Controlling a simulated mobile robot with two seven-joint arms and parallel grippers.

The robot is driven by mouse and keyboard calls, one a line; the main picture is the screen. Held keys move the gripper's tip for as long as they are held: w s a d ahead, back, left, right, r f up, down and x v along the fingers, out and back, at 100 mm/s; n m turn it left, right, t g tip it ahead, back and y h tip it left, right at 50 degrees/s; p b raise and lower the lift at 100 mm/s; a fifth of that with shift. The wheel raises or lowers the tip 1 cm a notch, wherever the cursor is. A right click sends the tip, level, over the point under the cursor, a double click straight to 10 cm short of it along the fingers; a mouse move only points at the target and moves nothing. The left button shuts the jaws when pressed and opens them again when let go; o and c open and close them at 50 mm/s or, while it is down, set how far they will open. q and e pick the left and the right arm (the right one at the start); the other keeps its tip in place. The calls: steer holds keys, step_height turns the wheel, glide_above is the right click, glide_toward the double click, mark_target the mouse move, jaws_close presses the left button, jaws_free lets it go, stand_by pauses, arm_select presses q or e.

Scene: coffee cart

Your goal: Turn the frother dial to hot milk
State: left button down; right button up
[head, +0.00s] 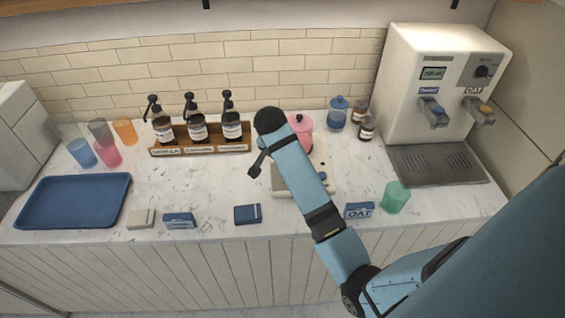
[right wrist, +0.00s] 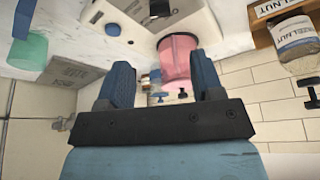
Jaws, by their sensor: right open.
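The frother is a pink jug (head: 301,127) on a pale base (head: 284,190), partly hidden behind my right arm in the head view. In the right wrist view the pink jug (right wrist: 178,62) and white base (right wrist: 140,30) appear upside down. A dark knob-like part (right wrist: 160,8) and a blue round part (right wrist: 113,29) show on the base; I cannot tell which is the dial or read its setting. My right gripper (right wrist: 162,72) is open and empty, with the jug beyond its fingers and apart from them. My left gripper is out of view.
A drinks machine (head: 432,65) with its own knob stands at the right. A green cup (head: 395,197) and an OAT box (head: 359,210) sit right of the frother. Syrup bottles in a wooden rack (head: 202,150) stand left. A blue tray (head: 75,226) lies far left.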

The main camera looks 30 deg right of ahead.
steer(key=shift+s+a+r, duration=0.1)
steer(key=shift+r, duration=0.3)
